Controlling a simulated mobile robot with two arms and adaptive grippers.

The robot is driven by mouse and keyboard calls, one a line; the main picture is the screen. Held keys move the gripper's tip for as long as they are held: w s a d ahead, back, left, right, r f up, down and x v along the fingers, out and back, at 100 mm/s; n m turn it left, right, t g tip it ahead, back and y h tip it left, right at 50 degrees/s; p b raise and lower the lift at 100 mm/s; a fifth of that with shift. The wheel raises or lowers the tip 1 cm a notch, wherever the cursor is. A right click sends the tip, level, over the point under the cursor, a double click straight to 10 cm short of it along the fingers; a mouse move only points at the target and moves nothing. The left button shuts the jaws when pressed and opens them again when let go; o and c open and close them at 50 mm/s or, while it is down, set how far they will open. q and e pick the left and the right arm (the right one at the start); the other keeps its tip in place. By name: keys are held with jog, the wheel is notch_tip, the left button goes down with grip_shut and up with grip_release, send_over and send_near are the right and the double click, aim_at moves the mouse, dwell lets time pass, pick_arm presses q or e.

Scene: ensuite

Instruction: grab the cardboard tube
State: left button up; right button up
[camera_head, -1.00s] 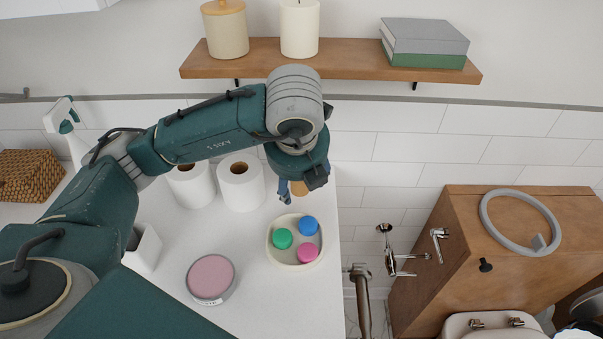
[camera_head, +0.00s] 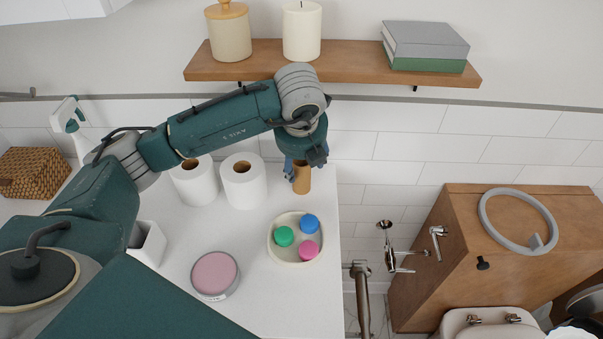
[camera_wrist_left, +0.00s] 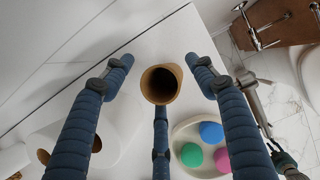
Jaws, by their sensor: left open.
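The cardboard tube (camera_head: 302,178) is brown and stands upright at the back right of the white counter, partly hidden by my left gripper. In the left wrist view the tube (camera_wrist_left: 160,84) shows its open round end, between the spread blue fingers. My left gripper (camera_head: 297,169) is open, at the tube's upper part from above and behind. In the wrist view the left gripper (camera_wrist_left: 160,72) has a finger on each side of the tube, with gaps, and a third finger below it.
Two white paper rolls (camera_head: 243,182) stand left of the tube. A cream dish (camera_head: 283,257) with green, blue and pink pieces sits in front of it. A pink-topped round tin (camera_head: 213,274) is nearer. A wooden shelf (camera_head: 260,64) hangs above. The counter's right edge is close.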

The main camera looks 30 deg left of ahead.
pick_arm(q)
jog(key=c, duration=0.7)
jog(key=shift+c, duration=0.2)
